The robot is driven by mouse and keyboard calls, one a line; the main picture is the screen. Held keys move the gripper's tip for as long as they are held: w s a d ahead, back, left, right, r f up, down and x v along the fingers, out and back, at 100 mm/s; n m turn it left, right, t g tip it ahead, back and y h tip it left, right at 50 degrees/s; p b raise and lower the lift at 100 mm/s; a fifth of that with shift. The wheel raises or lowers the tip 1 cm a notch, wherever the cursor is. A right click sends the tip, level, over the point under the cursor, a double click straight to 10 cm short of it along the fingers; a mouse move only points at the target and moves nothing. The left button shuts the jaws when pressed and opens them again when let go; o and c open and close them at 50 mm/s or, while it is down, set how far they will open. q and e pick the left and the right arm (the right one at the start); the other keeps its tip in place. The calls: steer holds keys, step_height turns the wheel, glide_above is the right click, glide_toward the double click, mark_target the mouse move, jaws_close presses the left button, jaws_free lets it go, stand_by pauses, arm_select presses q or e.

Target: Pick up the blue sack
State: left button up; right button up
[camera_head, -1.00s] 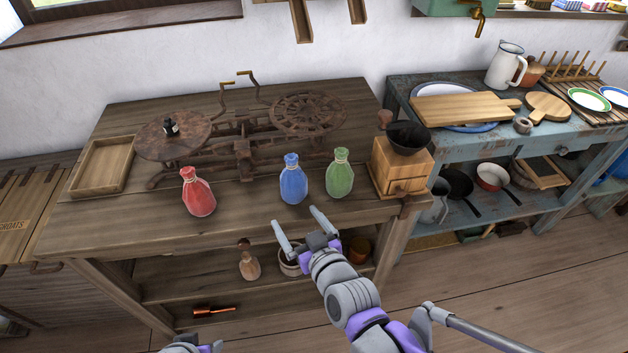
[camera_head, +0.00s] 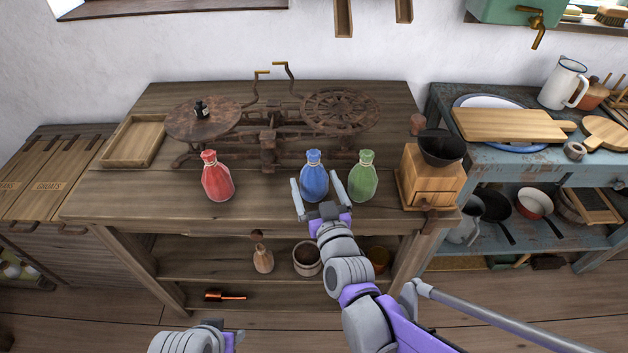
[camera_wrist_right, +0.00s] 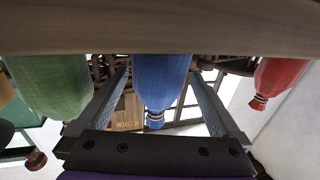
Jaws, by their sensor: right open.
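The blue sack (camera_head: 314,177) stands upright on the wooden table (camera_head: 262,208), between the red sack (camera_head: 216,178) and the green sack (camera_head: 363,178). My right gripper (camera_head: 318,190) is open at the table's front edge, with a finger on either side of the blue sack in the picture. In the right wrist view, which looks upside down, the blue sack (camera_wrist_right: 160,82) shows between the two open fingers (camera_wrist_right: 160,95). The green sack (camera_wrist_right: 52,85) is left of them and the red sack (camera_wrist_right: 280,80) right. I cannot tell whether the fingers touch the blue sack. My left gripper's jaws are not visible.
A rusty scale (camera_head: 268,135) stands behind the sacks. A wooden tray (camera_head: 136,142) lies at the table's left and a coffee grinder (camera_head: 431,176) stands at its right end. The lower shelf holds a pot (camera_head: 307,260) and a small bottle (camera_head: 263,259).

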mark_target(311, 172)
steer(key=x, duration=0.1)
steer(key=b+x, duration=0.1)
steer(key=x, duration=0.1)
steer(key=f+x, duration=0.1)
steer(key=x, duration=0.1)
steer(key=shift+s+d+r, duration=0.1)
steer(key=shift+c, duration=0.3)
steer(key=c, duration=1.4)
